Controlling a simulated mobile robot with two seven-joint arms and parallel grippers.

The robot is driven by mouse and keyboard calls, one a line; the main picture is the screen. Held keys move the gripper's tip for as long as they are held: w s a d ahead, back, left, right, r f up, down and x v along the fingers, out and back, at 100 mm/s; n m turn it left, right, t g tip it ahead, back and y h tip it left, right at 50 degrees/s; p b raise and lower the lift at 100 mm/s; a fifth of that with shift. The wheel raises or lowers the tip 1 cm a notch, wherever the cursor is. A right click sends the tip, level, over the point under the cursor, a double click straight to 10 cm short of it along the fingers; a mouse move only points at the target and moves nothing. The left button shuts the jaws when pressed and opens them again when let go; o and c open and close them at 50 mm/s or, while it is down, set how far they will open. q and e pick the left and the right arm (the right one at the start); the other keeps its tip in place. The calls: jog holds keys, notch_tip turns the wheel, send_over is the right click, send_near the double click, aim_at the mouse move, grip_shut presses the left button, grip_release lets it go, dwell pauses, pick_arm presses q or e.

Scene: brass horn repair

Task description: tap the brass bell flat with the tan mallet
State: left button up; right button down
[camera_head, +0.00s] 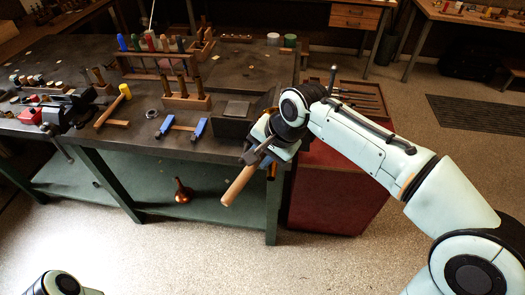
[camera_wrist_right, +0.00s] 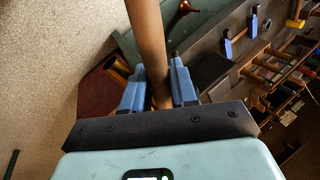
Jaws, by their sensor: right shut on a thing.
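My right gripper (camera_head: 268,150) is shut on a tan wooden shaft (camera_head: 238,186), which appears to be the tan mallet. The shaft slants down to the lower left, in front of the bench's right end. In the right wrist view the shaft (camera_wrist_right: 147,38) passes between the two blue fingers of the gripper (camera_wrist_right: 158,82); no mallet head can be made out. A small coppery flared piece (camera_head: 183,192), possibly the brass bell, stands on the green lower shelf, apart from the shaft. It also shows in the wrist view (camera_wrist_right: 184,10). My left gripper is out of view.
The dark workbench (camera_head: 85,55) holds tool racks, a vise (camera_head: 70,105), a yellow-headed hammer (camera_head: 112,106) and a blue-ended stand (camera_head: 182,127). A dark block (camera_head: 236,109) sits near its right end. A red tool cabinet (camera_head: 330,190) adjoins. The front floor is clear.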

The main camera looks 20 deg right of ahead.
jog(key=shift+f, duration=0.35)
jog(key=shift+s+r, duration=0.1)
jog(key=shift+r+p, duration=0.45)
jog(key=shift+r, duration=0.25)
jog(key=shift+p+v, duration=0.4)
jog(key=shift+v, duration=0.4)
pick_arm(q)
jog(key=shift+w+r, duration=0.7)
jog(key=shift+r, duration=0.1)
pick_arm(e)
jog(key=shift+a, duration=0.1)
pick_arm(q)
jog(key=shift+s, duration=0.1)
